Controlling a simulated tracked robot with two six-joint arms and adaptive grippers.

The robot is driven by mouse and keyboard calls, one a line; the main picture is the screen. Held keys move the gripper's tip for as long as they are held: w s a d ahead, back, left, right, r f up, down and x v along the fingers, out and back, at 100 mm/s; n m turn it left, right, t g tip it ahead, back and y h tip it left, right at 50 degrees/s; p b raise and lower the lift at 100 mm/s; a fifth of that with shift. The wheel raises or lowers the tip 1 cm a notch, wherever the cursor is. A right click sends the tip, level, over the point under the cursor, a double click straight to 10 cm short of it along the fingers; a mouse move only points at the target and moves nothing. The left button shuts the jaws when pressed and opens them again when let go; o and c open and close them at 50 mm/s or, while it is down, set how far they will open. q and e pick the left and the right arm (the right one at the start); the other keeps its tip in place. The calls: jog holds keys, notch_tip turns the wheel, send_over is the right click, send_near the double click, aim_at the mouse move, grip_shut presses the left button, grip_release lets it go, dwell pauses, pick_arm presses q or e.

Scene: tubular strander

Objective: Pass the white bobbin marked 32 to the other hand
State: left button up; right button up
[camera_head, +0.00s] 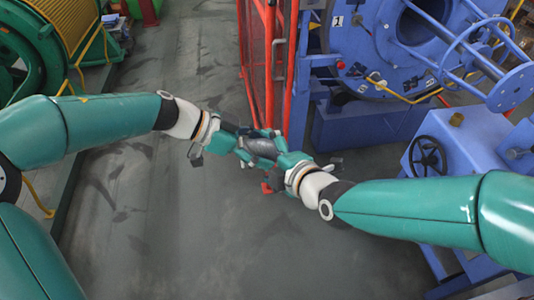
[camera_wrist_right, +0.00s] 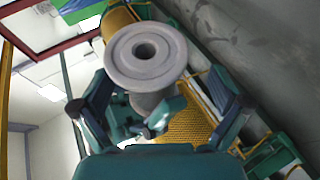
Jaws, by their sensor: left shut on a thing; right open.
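A pale grey-white bobbin (camera_wrist_right: 146,52) shows in the right wrist view with its round flange and centre hole facing the camera. Its number cannot be read. My left gripper (camera_head: 243,143) is shut on the bobbin; part of its teal fingers shows beside the bobbin's barrel in the right wrist view. My right gripper (camera_head: 274,155) is open, its fingers spread on either side of the bobbin's lower part in the wrist view, with visible gaps to the flange. In the head view both grippers meet in mid-air and largely hide the bobbin between them.
A red-orange mesh gate (camera_head: 270,60) stands just beyond the grippers. The blue strander (camera_head: 375,45) and a blue stand with a black handwheel (camera_head: 428,155) are at right. A green machine with a yellow-wound reel (camera_head: 68,22) is at left. The grey floor (camera_head: 190,230) below is clear.

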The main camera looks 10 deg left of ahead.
pick_arm(q)
jog(key=shift+r, duration=0.1)
pick_arm(e)
jog(key=shift+w+a+f, duration=0.25)
jog(key=shift+w+a, duration=0.05)
jog(key=shift+w, duration=0.1)
pick_arm(q)
jog(key=shift+r, duration=0.15)
pick_arm(e)
jog(key=shift+s+f, duration=0.15)
jog(key=shift+f, duration=0.05)
jog(key=c, duration=1.5)
pick_arm(q)
jog(key=o, duration=1.5)
jog(key=shift+w, duration=0.1)
pick_arm(e)
jog(key=shift+c, duration=1.4)
pick_arm(q)
jog(key=shift+o, duration=1.3)
pick_arm(e)
jog(key=shift+r, duration=0.2)
pick_arm(q)
jog(key=shift+a, duration=0.1)
pick_arm(e)
jog(key=shift+r, duration=0.1)
